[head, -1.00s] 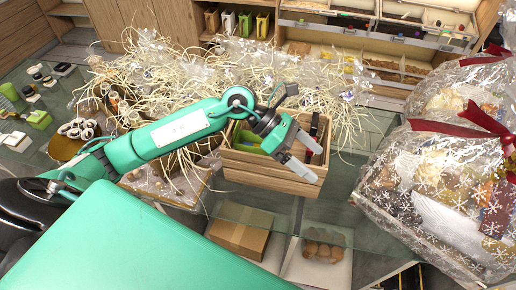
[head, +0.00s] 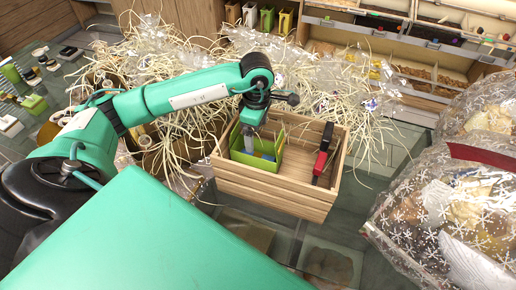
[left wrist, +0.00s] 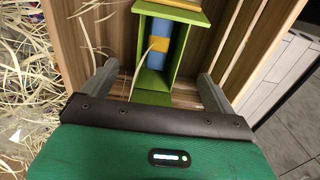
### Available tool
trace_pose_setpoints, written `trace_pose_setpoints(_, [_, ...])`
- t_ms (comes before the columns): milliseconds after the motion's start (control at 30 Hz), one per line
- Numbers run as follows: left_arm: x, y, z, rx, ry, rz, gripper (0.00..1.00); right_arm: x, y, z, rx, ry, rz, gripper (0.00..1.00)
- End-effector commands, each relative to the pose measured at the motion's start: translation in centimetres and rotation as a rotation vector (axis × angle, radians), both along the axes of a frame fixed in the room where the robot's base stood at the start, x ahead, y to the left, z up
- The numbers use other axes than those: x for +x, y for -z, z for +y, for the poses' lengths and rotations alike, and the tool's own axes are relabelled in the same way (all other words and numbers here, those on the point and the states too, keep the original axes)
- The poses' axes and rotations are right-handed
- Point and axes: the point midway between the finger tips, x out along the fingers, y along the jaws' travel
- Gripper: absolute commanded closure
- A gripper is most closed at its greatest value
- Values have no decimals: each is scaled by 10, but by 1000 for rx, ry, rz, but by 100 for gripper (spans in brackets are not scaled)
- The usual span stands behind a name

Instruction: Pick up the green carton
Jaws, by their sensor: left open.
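The green carton (head: 252,161) stands in the left part of a slatted wooden crate (head: 275,192). It is open on top, with a blue item (head: 265,156) inside. In the left wrist view the carton (left wrist: 153,82) shows a blue roll with a yellow band in it. My left gripper (head: 250,140) points down at the carton from above and is open. In the left wrist view its two fingers (left wrist: 160,84) stand apart, one on each side of the carton's near end. I cannot tell whether they touch it. My right gripper is not in view.
A black and red item (head: 322,152) leans in the crate's right part. Pale straw and clear wrap (head: 170,60) crowd the back and left. A wrapped hamper (head: 450,210) stands at right. Small goods (head: 35,103) lie on the glass counter at far left.

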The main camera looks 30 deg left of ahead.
Motion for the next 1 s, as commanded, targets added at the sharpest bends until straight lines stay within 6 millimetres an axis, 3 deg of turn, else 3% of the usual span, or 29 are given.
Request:
trace_pose_setpoints(133, [-1,26,-1,-2,0,5,9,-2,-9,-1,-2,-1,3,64])
trace_pose_setpoints(433, [-1,48,-1,-3,0,2,9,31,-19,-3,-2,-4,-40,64])
trace_pose_setpoints(733, [-1,88,0,-3,0,2,9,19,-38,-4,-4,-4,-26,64])
trace_pose_setpoints(1000, [0,95,0,-3,1,-1,9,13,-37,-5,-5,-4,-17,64])
